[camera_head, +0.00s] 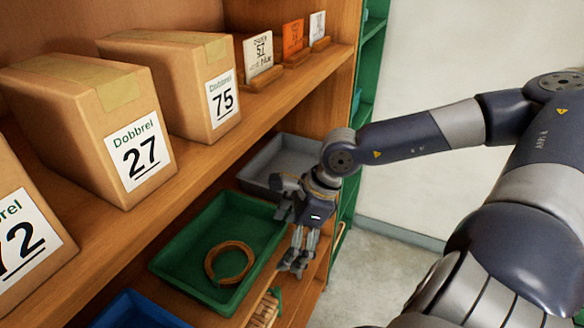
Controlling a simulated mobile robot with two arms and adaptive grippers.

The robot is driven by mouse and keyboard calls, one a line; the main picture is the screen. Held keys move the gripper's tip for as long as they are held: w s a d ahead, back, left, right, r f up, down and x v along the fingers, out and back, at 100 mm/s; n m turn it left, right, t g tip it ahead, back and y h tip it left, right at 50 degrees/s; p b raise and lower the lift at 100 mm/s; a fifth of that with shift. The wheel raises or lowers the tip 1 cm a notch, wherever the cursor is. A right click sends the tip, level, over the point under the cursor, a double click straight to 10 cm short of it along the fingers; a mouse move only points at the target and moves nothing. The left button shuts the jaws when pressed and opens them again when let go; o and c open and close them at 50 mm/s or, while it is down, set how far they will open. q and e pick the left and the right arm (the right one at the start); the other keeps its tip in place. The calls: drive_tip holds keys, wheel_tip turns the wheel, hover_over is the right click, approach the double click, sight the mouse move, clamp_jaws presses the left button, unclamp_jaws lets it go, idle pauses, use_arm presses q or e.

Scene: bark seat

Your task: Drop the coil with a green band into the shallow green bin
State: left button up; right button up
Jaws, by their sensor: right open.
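A brown-orange coil (211,265) lies flat in the shallow green bin (165,262) on the lower shelf. I cannot make out a green band on it against the green floor of the bin. My right gripper (294,264) points down just right of the bin's right rim, apart from the coil. It is open and I see nothing held in it. My left gripper is not in view.
A grey bin (262,160) stands behind the green bin, and a blue bin (135,312) in front. A tan slatted object (265,310) with a green part lies at the front right. Cardboard boxes (188,75) and small label cards (292,40) line the shelf above.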

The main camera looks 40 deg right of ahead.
drive_tip(key=shift+s+d, duration=0.2)
drive_tip(key=shift+d, duration=0.25)
drive_tip(key=shift+d, duration=0.1)
drive_tip(key=shift+s, duration=0.1)
idle(0.4)
